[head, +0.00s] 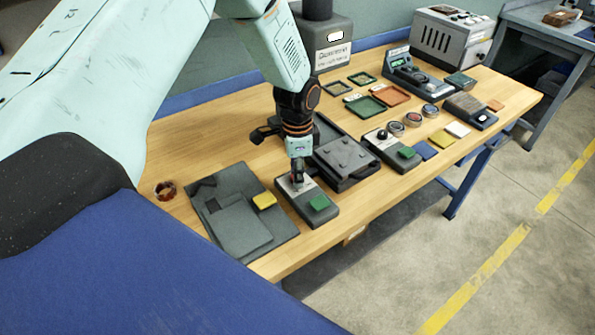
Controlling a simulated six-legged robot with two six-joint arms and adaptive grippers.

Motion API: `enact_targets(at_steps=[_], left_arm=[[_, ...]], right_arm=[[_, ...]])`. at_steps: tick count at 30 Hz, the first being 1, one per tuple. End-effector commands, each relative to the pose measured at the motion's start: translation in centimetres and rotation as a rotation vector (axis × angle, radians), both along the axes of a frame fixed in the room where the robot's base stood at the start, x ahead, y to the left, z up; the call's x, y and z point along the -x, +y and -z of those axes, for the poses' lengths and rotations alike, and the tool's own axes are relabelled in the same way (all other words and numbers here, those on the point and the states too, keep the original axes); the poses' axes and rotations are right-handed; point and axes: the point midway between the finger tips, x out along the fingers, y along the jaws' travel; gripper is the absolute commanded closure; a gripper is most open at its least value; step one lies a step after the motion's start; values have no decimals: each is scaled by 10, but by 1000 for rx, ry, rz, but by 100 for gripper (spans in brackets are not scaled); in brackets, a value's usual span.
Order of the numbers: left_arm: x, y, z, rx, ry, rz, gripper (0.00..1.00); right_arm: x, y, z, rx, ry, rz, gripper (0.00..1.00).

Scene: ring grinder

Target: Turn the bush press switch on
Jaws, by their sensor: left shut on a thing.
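My left arm comes in from the left, and its gripper (298,182) points down at a small grey switch box (292,206) near the table's front edge. The box has a green pad (320,202) on its right end. The fingertips are shut at the box's top, at the place of its small switch, which they mostly hide. I cannot read the switch's position. A similar box with a dark knob (382,135) and a green pad stands farther right. I cannot tell from any label which one is the bush press's. My right gripper is not in view.
A dark tray-like fixture (345,155) stands just right of the gripper. Grey plates (238,225) with a yellow block (264,200) lie to the left. A dark machine (335,45) with a column stands behind. Coloured trays and several small parts fill the wooden table (215,145) rightwards.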

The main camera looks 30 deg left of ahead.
Motion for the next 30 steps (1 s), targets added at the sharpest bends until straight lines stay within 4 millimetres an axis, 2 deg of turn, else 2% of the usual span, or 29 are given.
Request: enact_targets(at_steps=[2,3,11,22,26,30], left_arm=[[-3,1,-2,-1,-7,1,100],[-3,1,-2,-1,-7,1,71],[-2,0,-1,0,-4,0,49],[-1,0,-6,0,-3,-1,49],[-2,0,-25,0,-7,-1,49],[-2,0,-55,0,-8,-1,49]], right_arm=[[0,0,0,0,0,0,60],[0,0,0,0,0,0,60],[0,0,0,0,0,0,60],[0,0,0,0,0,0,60],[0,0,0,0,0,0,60],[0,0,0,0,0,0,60]])
